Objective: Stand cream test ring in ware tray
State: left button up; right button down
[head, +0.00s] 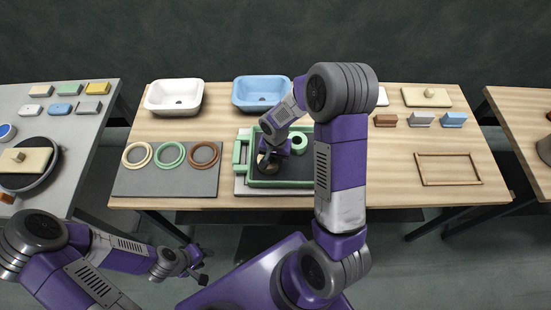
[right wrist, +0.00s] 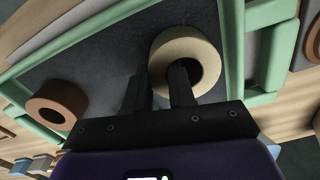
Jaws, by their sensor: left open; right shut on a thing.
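The ware tray has a green rim (head: 280,184) and a dark floor; its green wall also shows in the right wrist view (right wrist: 28,108). My right gripper (head: 268,160) is down inside the tray's left part. It is shut on the wall of the cream test ring (right wrist: 205,48), with one finger at the hole and one outside. The ring shows partly under the gripper in the head view (head: 263,168). Whether it touches the tray floor is unclear. A green ring (head: 298,143) and a brown ring (right wrist: 57,103) are also in the tray. My left gripper (head: 200,272) is open, in front of the table.
A grey mat (head: 140,184) left of the tray holds three larger flat rings, cream, green and brown. White (head: 174,110) and blue (head: 262,108) basins stand behind. A thin wooden frame (head: 447,183) lies at the right. My right arm hides the tray's right end.

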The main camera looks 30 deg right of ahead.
aim_at(276, 161)
jog(key=shift+f, duration=0.1)
jog(key=c, duration=0.9)
grip_release()
jog(key=shift+c, duration=0.2)
jog(key=shift+r, duration=0.25)
notch_tip(276, 161, up, 12)
jog(key=p, duration=0.1)
jog(key=shift+p, duration=0.35)
jog(key=shift+f, duration=0.1)
